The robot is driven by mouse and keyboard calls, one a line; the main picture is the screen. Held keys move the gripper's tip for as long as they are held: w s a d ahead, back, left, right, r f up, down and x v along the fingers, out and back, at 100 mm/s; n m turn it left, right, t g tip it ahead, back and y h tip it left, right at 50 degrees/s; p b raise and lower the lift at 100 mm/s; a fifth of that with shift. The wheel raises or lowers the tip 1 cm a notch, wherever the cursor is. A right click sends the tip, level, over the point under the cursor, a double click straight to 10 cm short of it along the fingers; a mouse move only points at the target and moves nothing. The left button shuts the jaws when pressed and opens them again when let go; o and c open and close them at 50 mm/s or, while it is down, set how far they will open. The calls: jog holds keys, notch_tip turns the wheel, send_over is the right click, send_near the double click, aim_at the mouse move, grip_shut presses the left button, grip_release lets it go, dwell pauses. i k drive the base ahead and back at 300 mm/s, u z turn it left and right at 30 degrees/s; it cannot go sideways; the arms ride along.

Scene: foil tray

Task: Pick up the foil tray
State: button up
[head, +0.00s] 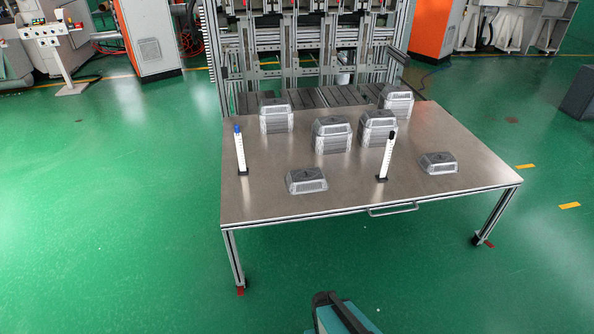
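Several silver-grey foil trays are on a metal table (270,205) in the head view. They look upside down, with ribbed sides and a flat top. One low tray (306,181) lies near the front edge, left of the middle. Another low tray (438,163) lies at the right. Taller stacks of trays stand farther back: a left stack (276,117), a middle stack (332,135), a right stack (378,129) and a far right stack (397,101). My gripper is not in view.
A white post with a blue top (240,150) stands at the table's left. A white post with a black top (386,157) stands between the two low trays. A handle (393,209) juts from the front edge. A machine frame (310,50) rises behind.

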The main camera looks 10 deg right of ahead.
aim_at(303, 181)
jog(key=u, duration=0.4)
jog(key=i, duration=0.6)
jog(key=u, duration=0.9)
jog(key=i, duration=0.6)
jog(key=u, duration=0.35)
